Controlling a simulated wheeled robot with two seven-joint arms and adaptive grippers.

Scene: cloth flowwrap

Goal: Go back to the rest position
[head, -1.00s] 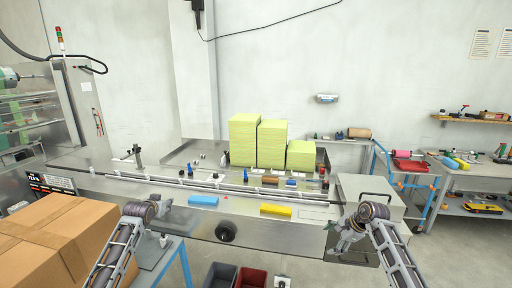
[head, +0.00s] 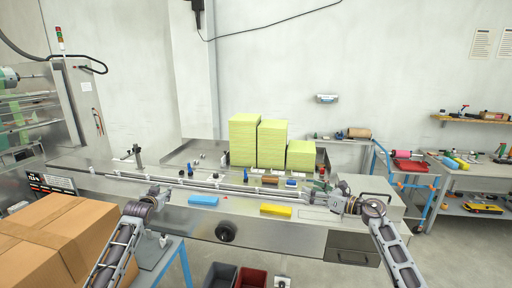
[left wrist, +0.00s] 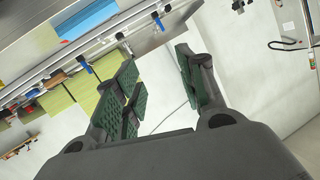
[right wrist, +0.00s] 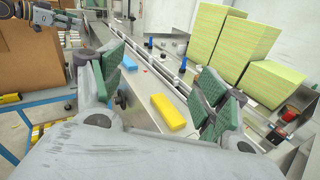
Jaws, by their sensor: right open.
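My left gripper (head: 161,191) is in the head view above the front left of the metal machine bed. In the left wrist view its green-padded fingers (left wrist: 158,75) stand apart with nothing between them. My right gripper (head: 318,197) hangs over the right end of the bed. In the right wrist view its fingers (right wrist: 155,80) are wide apart and empty. A blue cloth pack (head: 203,200) and a yellow cloth pack (head: 276,211) lie on the front ledge between the grippers, touching neither.
Three yellow-green cloth stacks (head: 243,140) stand at the back of the bed. A guide rail runs along the bed in front of them. A cardboard box (head: 60,235) is at the front left. Grey and red bins (head: 251,277) stand on the floor. A side bench (head: 470,183) is at the right.

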